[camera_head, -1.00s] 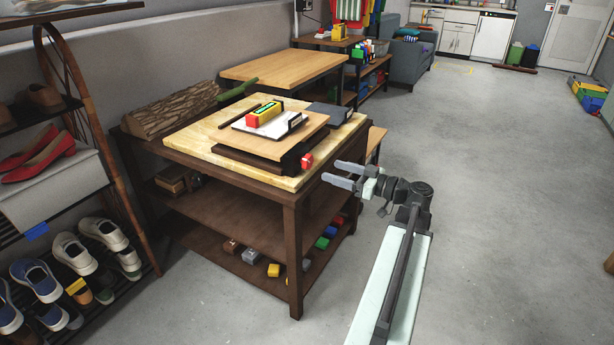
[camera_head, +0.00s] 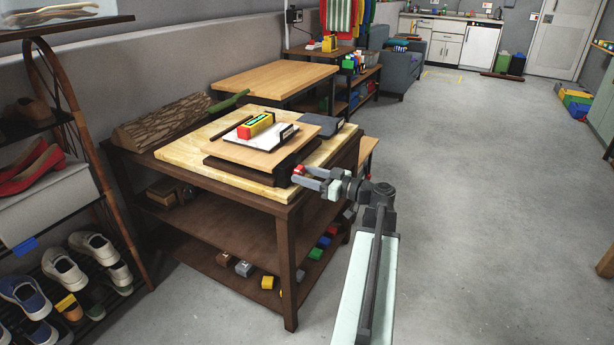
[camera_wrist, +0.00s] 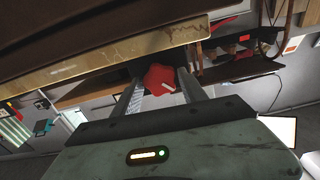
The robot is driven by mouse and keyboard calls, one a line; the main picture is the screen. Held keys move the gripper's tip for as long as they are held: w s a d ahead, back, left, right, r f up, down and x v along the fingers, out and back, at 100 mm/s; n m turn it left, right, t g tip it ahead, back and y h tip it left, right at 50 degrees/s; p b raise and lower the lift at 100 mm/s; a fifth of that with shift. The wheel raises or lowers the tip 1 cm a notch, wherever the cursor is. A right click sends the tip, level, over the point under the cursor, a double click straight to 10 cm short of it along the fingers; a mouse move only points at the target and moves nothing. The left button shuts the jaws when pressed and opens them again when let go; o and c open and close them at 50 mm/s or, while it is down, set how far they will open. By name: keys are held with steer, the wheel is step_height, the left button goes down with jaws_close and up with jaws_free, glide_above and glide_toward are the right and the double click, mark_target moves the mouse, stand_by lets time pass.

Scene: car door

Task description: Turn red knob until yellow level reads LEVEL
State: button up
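The red knob (camera_head: 298,170) is on the front right side of the wooden platform (camera_head: 246,152) on the workbench. In the wrist view the knob (camera_wrist: 160,80) is lobed with a white mark, and it sits between the two fingers of my gripper (camera_wrist: 160,88). The fingers are spread, one on each side of the knob; I cannot tell whether they touch it. In the head view my gripper (camera_head: 305,178) is right at the knob and partly covers it. The yellow level (camera_head: 257,125), with a red end and green window, lies on top of the platform. Its reading is too small to make out.
The workbench (camera_head: 225,190) has a log (camera_head: 165,120) at its back left and small coloured blocks on its lower shelf. A shoe rack (camera_head: 90,295) stands at the left. Open concrete floor (camera_head: 480,220) lies to the right.

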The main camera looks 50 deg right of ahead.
steer(key=c, duration=0.8)
steer(key=m, duration=0.5)
steer(key=shift+c, duration=0.2)
steer(key=o, duration=1.4)
steer(key=v, duration=0.8)
steer(key=shift+w+a, duration=0.1)
